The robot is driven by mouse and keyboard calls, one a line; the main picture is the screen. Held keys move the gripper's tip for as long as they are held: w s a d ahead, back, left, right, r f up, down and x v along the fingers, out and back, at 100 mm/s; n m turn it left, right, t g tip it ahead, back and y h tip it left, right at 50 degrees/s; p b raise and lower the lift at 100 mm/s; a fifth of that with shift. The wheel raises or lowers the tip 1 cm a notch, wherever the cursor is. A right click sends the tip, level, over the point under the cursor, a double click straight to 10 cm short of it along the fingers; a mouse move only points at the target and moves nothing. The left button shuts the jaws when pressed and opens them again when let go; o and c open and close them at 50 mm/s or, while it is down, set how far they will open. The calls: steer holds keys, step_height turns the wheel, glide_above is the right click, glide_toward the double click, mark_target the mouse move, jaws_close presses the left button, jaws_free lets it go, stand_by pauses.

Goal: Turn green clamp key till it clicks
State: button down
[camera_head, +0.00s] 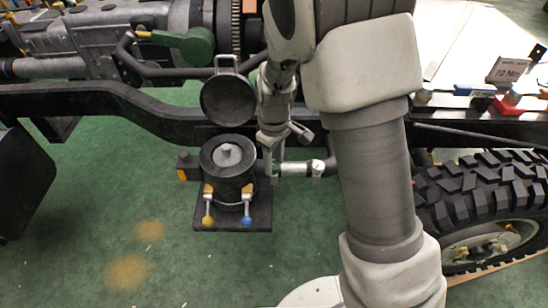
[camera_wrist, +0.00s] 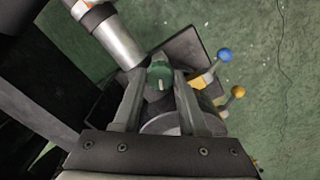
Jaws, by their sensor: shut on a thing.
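The green clamp key (camera_wrist: 159,74) shows in the wrist view as a small dark green knob with a pale slot mark. It sits between the fingertips of my gripper (camera_wrist: 160,78), one finger on each side, and the fingers are shut on it. In the head view my gripper (camera_head: 272,165) points down just right of the dark round housing (camera_head: 228,160); the key is hidden there. A silver pipe fitting (camera_wrist: 118,40) lies beside the key; it also shows in the head view (camera_head: 295,169). I cannot tell how far the key is turned.
Yellow-ball (camera_head: 208,220) and blue-ball (camera_head: 247,221) levers stand on the housing's front. An open round lid (camera_head: 228,98) rises behind it. A dark frame rail (camera_head: 110,100) runs across. A tyre (camera_head: 480,195) stands right; green floor (camera_head: 100,220) is open left.

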mark_target(274, 165)
steer(key=m+p, duration=0.3)
steer(key=m, duration=0.2)
steer(key=shift+r+m, duration=0.15)
steer(key=shift+m, duration=0.15)
steer(key=shift+m+p, duration=0.95)
steer(key=shift+m, duration=0.85)
steer(key=shift+c, duration=2.3)
jaws_free()
step_height(274, 165, up, 17)
steer(key=p, duration=0.4)
steer(key=shift+p, duration=0.3)
steer(key=shift+r, duration=0.1)
